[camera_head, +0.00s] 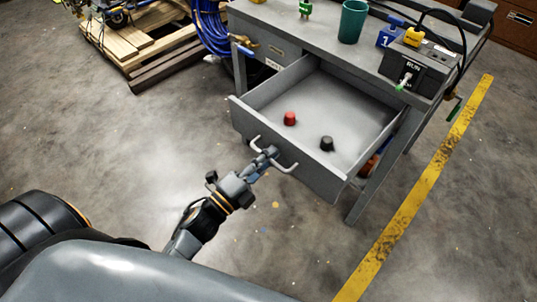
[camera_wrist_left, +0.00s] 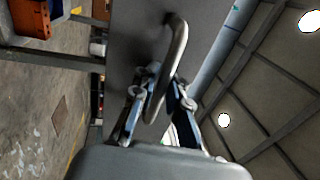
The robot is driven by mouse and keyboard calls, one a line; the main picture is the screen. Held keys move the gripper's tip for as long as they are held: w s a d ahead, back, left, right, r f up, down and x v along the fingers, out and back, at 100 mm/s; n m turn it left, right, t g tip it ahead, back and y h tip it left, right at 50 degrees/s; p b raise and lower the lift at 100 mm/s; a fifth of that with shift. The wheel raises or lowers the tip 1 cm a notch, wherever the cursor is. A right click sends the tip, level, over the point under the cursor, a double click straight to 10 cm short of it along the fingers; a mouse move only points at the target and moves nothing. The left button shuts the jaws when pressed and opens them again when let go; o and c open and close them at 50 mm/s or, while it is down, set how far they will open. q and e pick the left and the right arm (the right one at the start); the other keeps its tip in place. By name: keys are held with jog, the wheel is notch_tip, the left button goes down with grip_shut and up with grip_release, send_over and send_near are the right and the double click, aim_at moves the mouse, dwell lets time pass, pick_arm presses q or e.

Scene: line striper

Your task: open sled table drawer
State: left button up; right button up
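The grey sled table (camera_head: 325,35) stands at the upper middle of the head view. Its drawer (camera_head: 262,123) is pulled well out, and the inside shows. A red knob-like piece (camera_head: 290,118) and a black one (camera_head: 327,143) sit on the drawer floor. My left gripper (camera_head: 265,157) is at the bar handle (camera_head: 285,168) on the drawer front. In the left wrist view, its fingers (camera_wrist_left: 160,95) lie on either side of the handle (camera_wrist_left: 175,50) and appear closed on it. My right gripper is in neither view.
A green cup (camera_head: 352,21), a blue block (camera_head: 390,37) and a control box marked RUN (camera_head: 414,73) stand on the tabletop. A wooden pallet (camera_head: 150,45) lies at the upper left. A yellow floor line (camera_head: 420,185) runs at right. The floor before the drawer is clear.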

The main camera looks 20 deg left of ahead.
pick_arm(q)
jog(key=v, duration=1.2)
jog(key=shift+f, duration=0.1)
dwell(0.4)
